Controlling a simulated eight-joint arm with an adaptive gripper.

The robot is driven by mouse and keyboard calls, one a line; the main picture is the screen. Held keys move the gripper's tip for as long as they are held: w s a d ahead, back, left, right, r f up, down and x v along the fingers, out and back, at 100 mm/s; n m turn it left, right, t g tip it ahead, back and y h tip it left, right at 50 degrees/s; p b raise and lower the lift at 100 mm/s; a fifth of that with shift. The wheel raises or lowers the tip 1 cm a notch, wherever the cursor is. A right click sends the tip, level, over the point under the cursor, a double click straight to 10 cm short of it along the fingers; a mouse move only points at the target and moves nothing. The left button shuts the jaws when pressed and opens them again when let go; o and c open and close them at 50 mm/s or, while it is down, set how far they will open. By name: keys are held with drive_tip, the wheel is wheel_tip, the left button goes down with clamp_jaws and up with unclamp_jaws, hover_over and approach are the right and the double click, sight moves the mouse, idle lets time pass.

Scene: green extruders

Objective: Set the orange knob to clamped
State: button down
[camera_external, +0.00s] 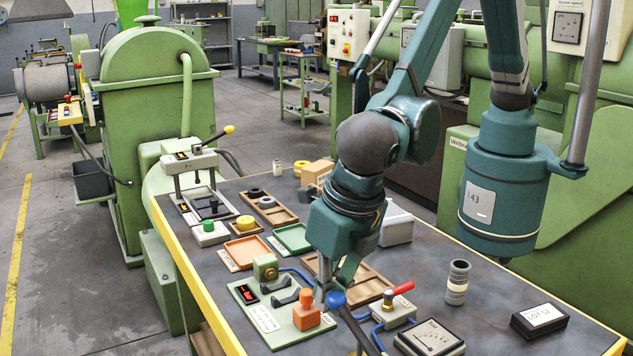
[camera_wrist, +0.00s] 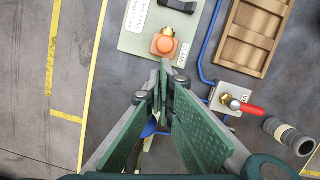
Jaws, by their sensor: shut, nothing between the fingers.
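In the wrist view the orange knob (camera_wrist: 165,44) lies just beyond my fingertips, near a small label on the plate's edge. My gripper (camera_external: 322,298) points down just right of the knob in the external view. It also shows in the wrist view (camera_wrist: 163,72), with its fingertips together and nothing between them. A gap shows between the fingertips and the knob in the wrist view.
A valve with a red lever (camera_external: 401,289) stands to the right, with blue tubing around it. A blue-ended dark handle (camera_external: 336,299) is close beside my gripper. A wooden tray (camera_external: 368,284) lies behind. A grey ribbed cylinder (camera_external: 458,280) stands further right.

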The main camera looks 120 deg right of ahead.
sight(313, 310)
drive_tip(key=shift+x, duration=0.8)
drive_tip(key=shift+d+b, duration=0.45)
drive_tip(key=shift+d, duration=1.4)
drive_tip(key=p+v, duration=0.2)
drive_tip(key=v, duration=0.8)
drive_tip(key=shift+p, duration=0.35)
drive_tip(key=shift+a, duration=0.2)
drive_tip(key=shift+d+r, duration=0.1)
